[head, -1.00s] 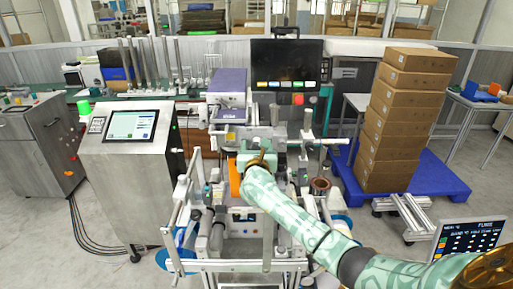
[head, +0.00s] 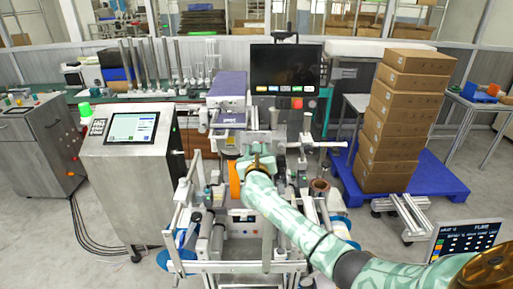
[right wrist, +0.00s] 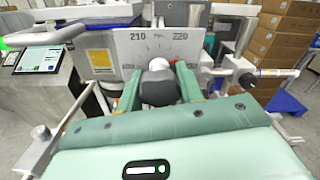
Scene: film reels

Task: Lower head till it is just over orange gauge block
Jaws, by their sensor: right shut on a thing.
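My right gripper (head: 258,161) is at the middle of the labelling machine, beside an orange part (head: 235,180); I cannot tell if this is the gauge block. In the right wrist view its two green fingers (right wrist: 160,92) are shut on a dark round knob (right wrist: 160,76) with a pale end. Behind the knob stands a pale scale plate (right wrist: 145,50) marked 210 and 220. The head's underside and its gap over the block are hidden by my gripper and arm. My left gripper is not in view.
A control cabinet with a screen (head: 132,127) stands to the left. A black monitor (head: 286,70) is behind the machine. Stacked cartons (head: 398,125) stand on a blue pallet (head: 440,180) at the right. Metal rails and rollers surround my gripper closely.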

